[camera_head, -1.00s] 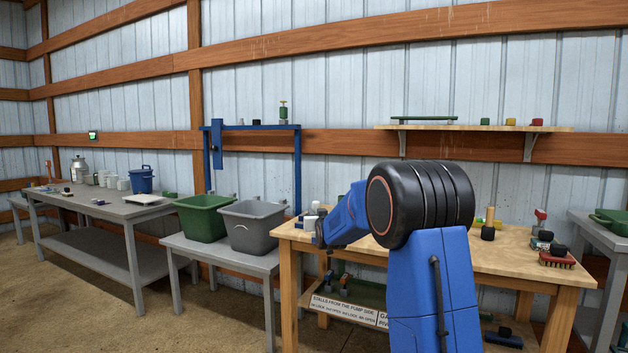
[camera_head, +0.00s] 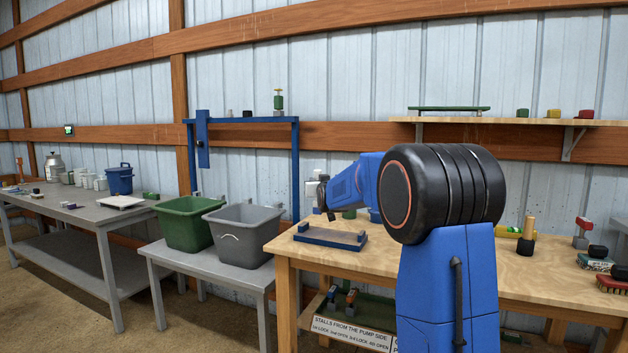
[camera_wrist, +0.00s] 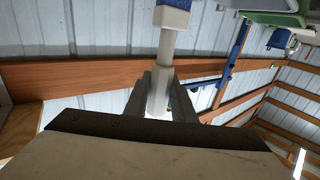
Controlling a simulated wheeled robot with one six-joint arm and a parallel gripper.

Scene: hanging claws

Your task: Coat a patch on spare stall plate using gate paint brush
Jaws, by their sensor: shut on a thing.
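My gripper (camera_wrist: 160,100) is shut on a pale upright handle (camera_wrist: 158,88) in the wrist view. The held piece has a white block and a blue end (camera_wrist: 172,16) at the top of that view; it looks like the gate paint brush. In the head view my arm hides most of the gripper, above the left part of the wooden table.
A green bin (camera_head: 186,224) and a grey bin (camera_head: 243,232) stand on a low table to the left. A dark-based post (camera_head: 525,238) and brushes (camera_head: 612,283) stand on the wooden table's right part (camera_head: 545,275). A shelf (camera_head: 505,121) hangs above.

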